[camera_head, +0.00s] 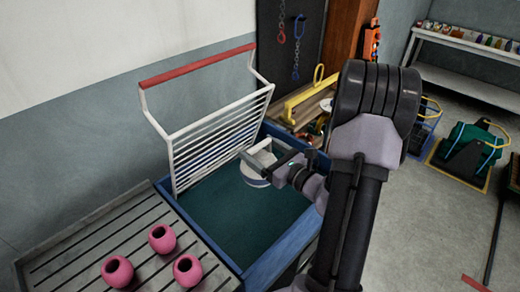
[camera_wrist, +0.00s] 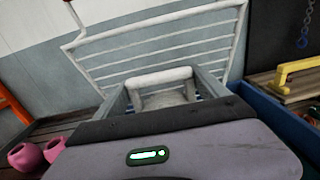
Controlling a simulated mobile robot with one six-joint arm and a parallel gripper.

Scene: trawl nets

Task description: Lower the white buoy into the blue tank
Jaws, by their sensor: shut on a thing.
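The white buoy (camera_head: 254,180) is round and low, over the dark teal inside of the blue tank (camera_head: 286,240), near the back right corner. My gripper (camera_head: 262,161) reaches in from the right and is shut on the buoy's upper part. In the wrist view, a white handle-like bar of the buoy (camera_wrist: 158,76) shows between my two fingers (camera_wrist: 162,88). The buoy's right side is partly hidden by my gripper. I cannot tell whether the buoy touches the surface below it.
A white wire rack (camera_head: 222,133) with a red top bar stands along the tank's back left side. Several pink pots (camera_head: 161,238) sit on a slatted bench (camera_head: 85,250) at left. A yellow-handled item (camera_head: 308,95) lies behind the tank.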

